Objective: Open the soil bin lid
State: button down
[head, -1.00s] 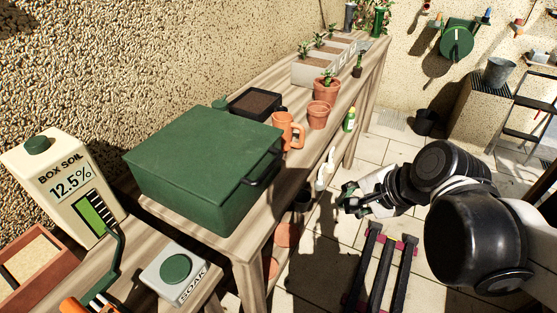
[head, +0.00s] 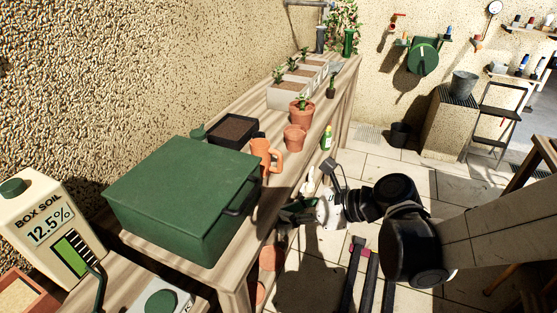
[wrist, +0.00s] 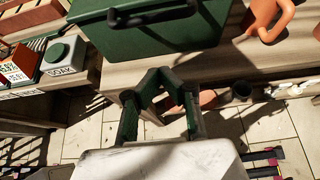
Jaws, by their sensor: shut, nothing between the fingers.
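The green soil bin (head: 205,238) stands on the wooden bench, and its flat lid (head: 180,182) is down. A black bar handle (head: 240,200) sticks out from the side facing my arm. In the wrist view, the handle (wrist: 155,15) is at the top edge, in front of the bin's green wall (wrist: 130,40). My gripper (head: 286,213) is to the right of the bin, apart from the handle and lower than it. In the wrist view, my gripper (wrist: 160,78) has its dark green fingers together and empty, below the handle. The bin's inside is hidden.
The soil carton (head: 42,225) is at the left. Open tiled floor (head: 370,150) lies right of the bench.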

jog(key=b+x, duration=0.1)
jog(key=x, duration=0.7)
jog(key=shift+r, duration=0.2)
jog(key=shift+w+a+r+p, duration=0.1)
jog(key=shift+r+p, duration=0.1)
jog(key=shift+r, duration=0.4)
jog(key=shift+a+r+p, duration=0.1)
jog(key=shift+r+p, duration=0.15)
jog(key=shift+r, duration=0.35)
jog(key=shift+w+a+r+p, duration=0.1)
jog(key=shift+a+r+p, duration=0.1)
jog(key=shift+r, duration=0.45)
jog(key=shift+d, duration=0.1)
